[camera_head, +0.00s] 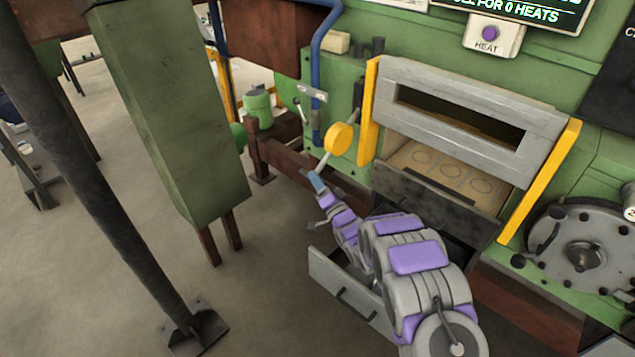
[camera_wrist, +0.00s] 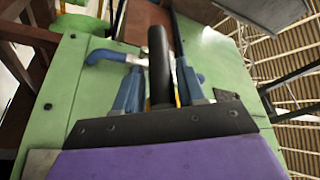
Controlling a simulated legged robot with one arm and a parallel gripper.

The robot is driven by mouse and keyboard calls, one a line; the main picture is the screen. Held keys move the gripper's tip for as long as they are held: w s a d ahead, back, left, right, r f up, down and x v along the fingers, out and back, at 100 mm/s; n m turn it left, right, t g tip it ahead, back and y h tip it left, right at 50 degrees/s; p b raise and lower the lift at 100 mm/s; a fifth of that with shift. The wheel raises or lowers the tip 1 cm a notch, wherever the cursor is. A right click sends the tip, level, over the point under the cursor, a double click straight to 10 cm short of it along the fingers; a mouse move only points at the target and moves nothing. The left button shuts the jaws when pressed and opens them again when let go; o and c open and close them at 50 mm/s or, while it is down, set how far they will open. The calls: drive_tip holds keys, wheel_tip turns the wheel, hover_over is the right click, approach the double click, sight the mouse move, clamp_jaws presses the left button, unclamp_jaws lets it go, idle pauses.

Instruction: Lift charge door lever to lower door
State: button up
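The grey charge door (camera_head: 455,90), with a dark slot through it, sits between two yellow guides. Below it a pale surface with ring marks shows. A pale lever rod with a round yellow disc (camera_head: 339,138) is left of the door. My gripper (camera_head: 318,182) has its blue fingers at the rod's lower end. In the wrist view, a dark upright bar (camera_wrist: 160,65) shows between the fingers of my gripper (camera_wrist: 163,75). It looks like the lever's grip. The fingers stand close on both sides. I cannot tell whether they press on it.
A green post (camera_head: 165,110) and a dark pole (camera_head: 90,180) stand at left. An open grey drawer (camera_head: 350,292) juts out below the furnace beside my arm. A blue pipe (camera_head: 318,65) runs up behind the lever. Floor between post and drawer is clear.

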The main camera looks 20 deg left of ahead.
drive_tip(key=shift+s, duration=0.1)
clamp_jaws()
drive_tip(key=shift+a, duration=0.1)
